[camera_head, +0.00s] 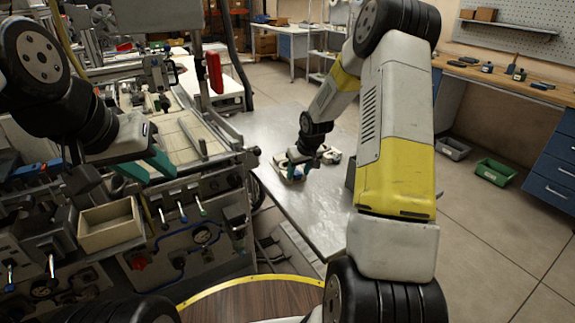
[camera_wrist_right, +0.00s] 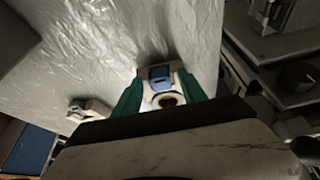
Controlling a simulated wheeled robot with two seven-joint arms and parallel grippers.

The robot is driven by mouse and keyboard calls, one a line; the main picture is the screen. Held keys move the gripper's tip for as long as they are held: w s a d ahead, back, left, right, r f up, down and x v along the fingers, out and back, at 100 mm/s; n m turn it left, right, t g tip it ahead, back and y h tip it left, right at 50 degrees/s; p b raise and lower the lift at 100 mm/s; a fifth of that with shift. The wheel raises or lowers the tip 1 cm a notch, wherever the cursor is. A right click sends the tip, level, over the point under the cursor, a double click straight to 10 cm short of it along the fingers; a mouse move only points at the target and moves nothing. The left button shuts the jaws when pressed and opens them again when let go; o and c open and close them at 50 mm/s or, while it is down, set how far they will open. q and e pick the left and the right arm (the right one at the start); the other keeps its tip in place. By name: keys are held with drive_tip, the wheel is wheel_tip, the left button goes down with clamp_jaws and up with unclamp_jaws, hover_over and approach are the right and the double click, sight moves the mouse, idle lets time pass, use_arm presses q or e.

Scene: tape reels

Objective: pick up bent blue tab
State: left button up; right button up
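In the right wrist view, a blue tab (camera_wrist_right: 160,74) sits on a small pale part with a round ring (camera_wrist_right: 167,100) below it, on the shiny metal table. The fingers of my right gripper (camera_wrist_right: 160,82) are apart, one on each side of this part. Contact with the tab cannot be made out. In the head view, my right gripper (camera_head: 298,164) is low over the table's left side, and it partly hides the part there. My left gripper (camera_head: 150,162) hangs over the machine at left, away from the tab; its finger gap is not clear.
The metal table (camera_head: 318,222) has free room in front. Another pale part (camera_wrist_right: 88,109) lies left of the fingers in the wrist view. A machine with levers and an open beige bin (camera_head: 109,225) stands at left. A green crate (camera_head: 495,172) is on the floor at right.

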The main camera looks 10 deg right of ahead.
clamp_jaws()
drive_tip(key=shift+r, duration=0.1)
